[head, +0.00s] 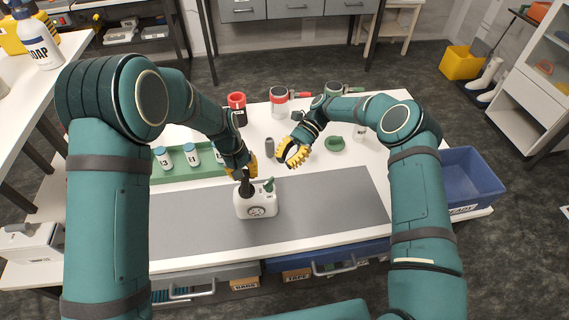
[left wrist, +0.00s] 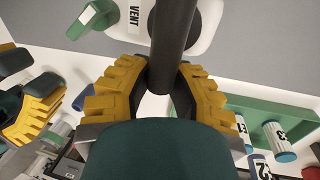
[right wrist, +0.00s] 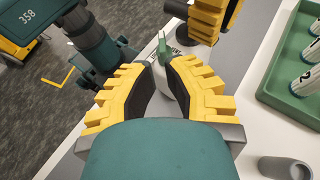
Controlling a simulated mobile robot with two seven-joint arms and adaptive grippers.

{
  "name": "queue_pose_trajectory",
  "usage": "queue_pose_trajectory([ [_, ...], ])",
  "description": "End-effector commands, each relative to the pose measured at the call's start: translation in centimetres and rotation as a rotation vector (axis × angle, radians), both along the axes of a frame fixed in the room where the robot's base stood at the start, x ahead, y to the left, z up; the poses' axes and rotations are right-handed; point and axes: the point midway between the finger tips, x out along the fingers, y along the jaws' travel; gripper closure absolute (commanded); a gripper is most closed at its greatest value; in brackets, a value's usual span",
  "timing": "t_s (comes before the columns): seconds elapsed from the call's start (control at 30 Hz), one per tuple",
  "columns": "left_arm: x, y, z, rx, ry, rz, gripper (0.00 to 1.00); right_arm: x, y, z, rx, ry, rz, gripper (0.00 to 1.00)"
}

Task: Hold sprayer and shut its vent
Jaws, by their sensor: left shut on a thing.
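The sprayer (head: 256,207) is a white container standing upright on the grey mat, with a dark upright post (left wrist: 174,40) on top. My left gripper (head: 241,172) is shut around this post. The green vent (head: 269,185) sits on the sprayer's top beside the post. In the left wrist view the vent (left wrist: 90,20) is next to a "VENT" label (left wrist: 134,16). My right gripper (head: 291,153) is open and empty, above and behind the sprayer to the right. In the right wrist view the vent (right wrist: 162,47) shows beyond its fingertips, apart from them.
A green rack (head: 185,173) with several numbered bottles stands left of the sprayer. A grey cylinder (head: 269,146), a green object (head: 334,143) and red-marked containers (head: 279,103) stand behind. The mat (head: 335,205) is clear to the right. A blue bin (head: 470,180) is at the table's right.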

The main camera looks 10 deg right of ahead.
Motion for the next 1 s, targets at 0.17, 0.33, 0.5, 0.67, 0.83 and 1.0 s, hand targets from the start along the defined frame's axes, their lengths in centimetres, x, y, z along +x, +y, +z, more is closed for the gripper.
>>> queue_pose_trajectory([
  [0.17, 0.0, 0.0, 0.1, 0.0, -0.001, 0.0, 1.0, -1.5, -1.4, -0.4, -0.035, 0.176, -0.139, 1.0],
  [0.33, 0.0, 0.0, 0.1, 0.0, -0.002, 0.0, 1.0, -4.4, -3.9, -0.9, -0.099, 0.562, -0.41, 1.0],
  [0.5, 0.0, 0.0, 0.1, 0.0, -0.001, 0.0, 1.0, -7.1, -6.5, -1.5, -0.15, 1.016, -0.672, 1.0],
  [0.67, 0.0, 0.0, 0.0, 0.0, -0.001, 0.0, 1.0, -9.0, -8.4, -2.0, -0.17, 1.37, -0.839, 1.0],
  [0.83, 0.0, 0.0, 0.0, 0.0, -0.001, 0.0, 1.0, -10.1, -9.4, -2.4, -0.173, 1.58, -0.921, 1.0],
  [1.0, 0.0, 0.0, 0.0, 0.0, -0.001, 0.0, 1.0, -10.2, -8.7, -2.5, -0.174, 1.629, -0.935, 1.0],
])
